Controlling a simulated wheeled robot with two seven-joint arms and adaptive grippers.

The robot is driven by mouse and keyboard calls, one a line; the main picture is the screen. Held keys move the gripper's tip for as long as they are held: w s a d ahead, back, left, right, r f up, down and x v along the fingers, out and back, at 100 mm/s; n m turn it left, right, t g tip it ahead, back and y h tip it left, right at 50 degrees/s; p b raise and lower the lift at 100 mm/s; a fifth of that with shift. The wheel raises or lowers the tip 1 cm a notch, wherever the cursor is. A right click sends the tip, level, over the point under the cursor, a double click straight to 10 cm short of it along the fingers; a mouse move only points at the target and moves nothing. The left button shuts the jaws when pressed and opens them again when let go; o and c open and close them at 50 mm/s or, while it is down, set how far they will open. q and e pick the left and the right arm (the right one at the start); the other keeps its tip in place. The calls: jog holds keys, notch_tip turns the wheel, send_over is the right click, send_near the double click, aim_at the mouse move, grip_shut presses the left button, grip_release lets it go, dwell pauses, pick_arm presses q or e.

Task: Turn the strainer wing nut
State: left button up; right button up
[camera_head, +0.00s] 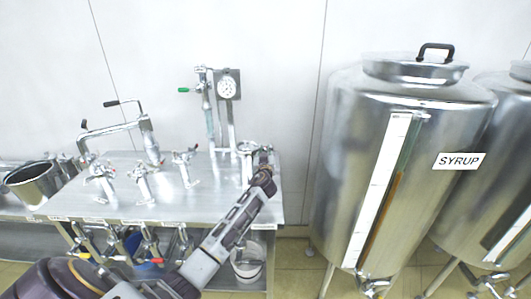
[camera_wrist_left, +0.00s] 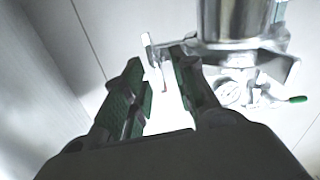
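The strainer is a shiny metal cylinder (camera_head: 246,160) at the right end of the steel table, beside my left gripper (camera_head: 264,163). In the left wrist view a large metal body, which looks like the strainer (camera_wrist_left: 232,20), fills the upper right. A small thin metal piece, which looks like the wing nut (camera_wrist_left: 149,46), shows just beyond the fingertips. My left gripper (camera_wrist_left: 155,72) has its green-padded fingers apart with a bright gap between them. I cannot tell whether a finger touches the metal piece. My right gripper is not in view.
A pressure gauge (camera_head: 227,88) and a green-handled valve (camera_head: 184,90) stand behind the table (camera_head: 205,205). Several taps line the table, with a metal pot (camera_head: 30,183) at far left. A large syrup tank (camera_head: 345,150) stands to the right. A white bucket (camera_head: 248,262) sits below.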

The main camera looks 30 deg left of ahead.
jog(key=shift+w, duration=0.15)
pick_arm(q)
grip_shut()
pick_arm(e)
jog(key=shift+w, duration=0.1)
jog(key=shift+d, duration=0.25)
